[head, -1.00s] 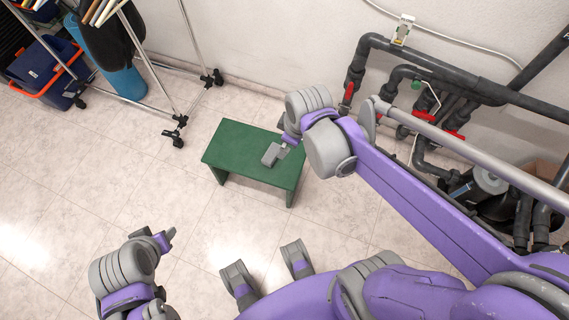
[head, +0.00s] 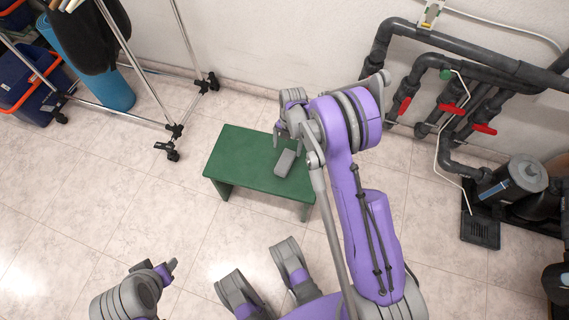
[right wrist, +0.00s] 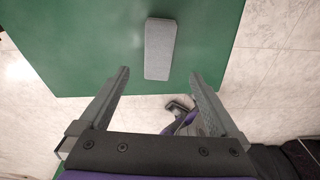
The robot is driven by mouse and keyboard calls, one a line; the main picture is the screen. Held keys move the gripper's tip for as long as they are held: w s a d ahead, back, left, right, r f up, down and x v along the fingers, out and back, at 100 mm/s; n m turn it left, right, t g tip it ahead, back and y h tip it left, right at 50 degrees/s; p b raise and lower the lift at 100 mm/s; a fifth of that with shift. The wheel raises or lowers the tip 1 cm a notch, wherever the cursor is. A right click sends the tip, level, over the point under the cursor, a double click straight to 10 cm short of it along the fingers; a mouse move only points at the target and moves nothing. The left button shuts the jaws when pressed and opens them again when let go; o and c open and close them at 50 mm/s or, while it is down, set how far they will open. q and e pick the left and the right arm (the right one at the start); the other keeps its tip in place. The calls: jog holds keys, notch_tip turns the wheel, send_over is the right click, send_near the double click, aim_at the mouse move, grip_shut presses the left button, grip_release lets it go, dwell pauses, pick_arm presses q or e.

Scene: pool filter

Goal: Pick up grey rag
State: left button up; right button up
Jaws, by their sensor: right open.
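The grey rag (head: 285,164) is a small folded block lying on the green bench (head: 232,165), right of the bench's middle. In the right wrist view the rag (right wrist: 160,49) lies flat on the green top, beyond the open fingertips and roughly between their lines. My right gripper (head: 288,137) is above the bench beside the rag, apart from it. In the wrist view the right gripper (right wrist: 159,80) is open and empty, its two fingers wide apart. My left gripper (head: 172,267) is at the lower left, away from the bench; its jaws are too small to judge.
A wheeled metal rack (head: 140,70) stands at the upper left with blue bins (head: 32,85) and a blue roll (head: 110,90). Grey pipes with red valves (head: 452,108) and a filter pump (head: 510,180) stand at the right. The tiled floor around the bench is clear.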

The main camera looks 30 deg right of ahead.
jog(key=b, duration=0.1)
send_over(285, 161)
jog(key=f, duration=0.4)
jog(key=shift+w+d+f, duration=0.15)
jog(key=shift+d+f, duration=0.15)
jog(key=f+b, duration=0.1)
jog(key=f, duration=0.3)
jog(key=shift+a+f+b, duration=0.2)
jog(key=shift+f+b, duration=0.15)
jog(key=shift+f, duration=0.05)
jog(key=c, duration=1.4)
notch_tip(285, 161, up, 10)
jog(key=p, duration=0.2)
jog(key=shift+p, duration=0.4)
jog(key=shift+c, duration=0.2)
